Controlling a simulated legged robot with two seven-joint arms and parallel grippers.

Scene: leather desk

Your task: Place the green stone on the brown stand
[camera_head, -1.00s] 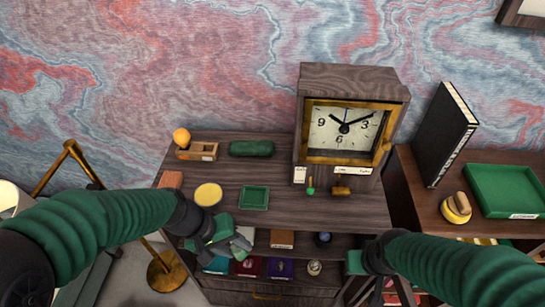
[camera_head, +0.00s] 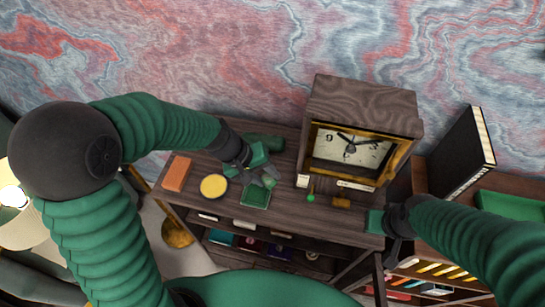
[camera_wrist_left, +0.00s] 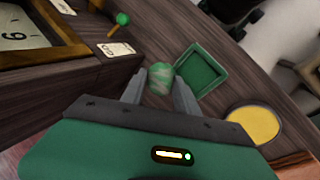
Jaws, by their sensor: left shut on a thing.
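The green stone (camera_head: 269,182) is a small, pale-streaked lump. My left gripper (camera_head: 262,179) is shut on it, over the desk close to the green square tray (camera_head: 255,196). The wrist view shows the stone (camera_wrist_left: 160,78) between the two fingertips (camera_wrist_left: 159,88), beside the tray (camera_wrist_left: 203,75). An orange-brown rectangular slab (camera_head: 176,173) lies at the desk's left end; I cannot tell whether it is the brown stand. The small wooden holder with an orange ball, seen earlier, is hidden behind my left arm. My right gripper (camera_head: 376,222) is at the desk's right front; its jaws are unclear.
A yellow round dish (camera_head: 214,187) lies between the slab and the green tray. A wooden clock (camera_head: 355,130) stands at the right back, with a small green-headed object (camera_head: 311,198) before it. Shelves below hold small items.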

